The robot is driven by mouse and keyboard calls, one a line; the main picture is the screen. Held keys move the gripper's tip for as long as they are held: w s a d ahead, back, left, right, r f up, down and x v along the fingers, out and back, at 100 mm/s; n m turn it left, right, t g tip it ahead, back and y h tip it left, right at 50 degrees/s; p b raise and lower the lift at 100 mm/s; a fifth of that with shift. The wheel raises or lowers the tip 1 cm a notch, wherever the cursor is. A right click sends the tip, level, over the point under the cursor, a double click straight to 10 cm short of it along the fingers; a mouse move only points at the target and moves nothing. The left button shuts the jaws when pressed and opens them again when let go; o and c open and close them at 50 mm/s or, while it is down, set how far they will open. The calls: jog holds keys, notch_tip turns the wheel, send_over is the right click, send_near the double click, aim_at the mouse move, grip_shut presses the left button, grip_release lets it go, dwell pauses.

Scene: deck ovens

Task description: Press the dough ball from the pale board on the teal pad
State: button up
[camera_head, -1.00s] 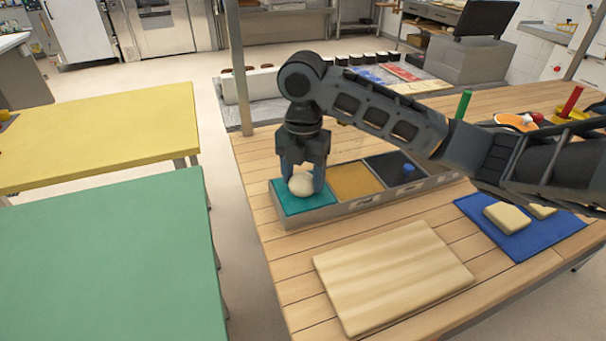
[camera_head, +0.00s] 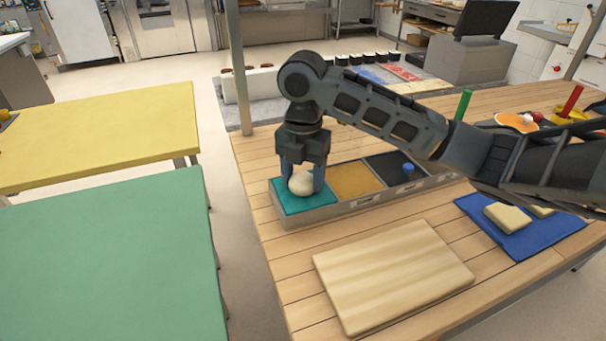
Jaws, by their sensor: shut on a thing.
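The dough ball (camera_head: 301,184) is pale and round. It sits low between the fingers of my gripper (camera_head: 303,182), on or just above the teal pad (camera_head: 318,204); the picture does not show clearly whether it touches. My gripper points down over the pad and is shut on the ball. The teal pad lies at the left end of a grey metal tray. The pale board (camera_head: 392,275) lies on the wooden table in front of the tray and is empty.
In the same tray (camera_head: 340,212) are a mustard pad (camera_head: 355,181) and a dark pad (camera_head: 388,164) with a small blue piece (camera_head: 408,168). A blue mat (camera_head: 533,236) with pale blocks (camera_head: 507,217) lies at right. A post (camera_head: 238,70) rises at the table's back left corner.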

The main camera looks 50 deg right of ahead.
jog(key=shift+r+p, duration=2.95)
jog(key=shift+r, duration=1.05)
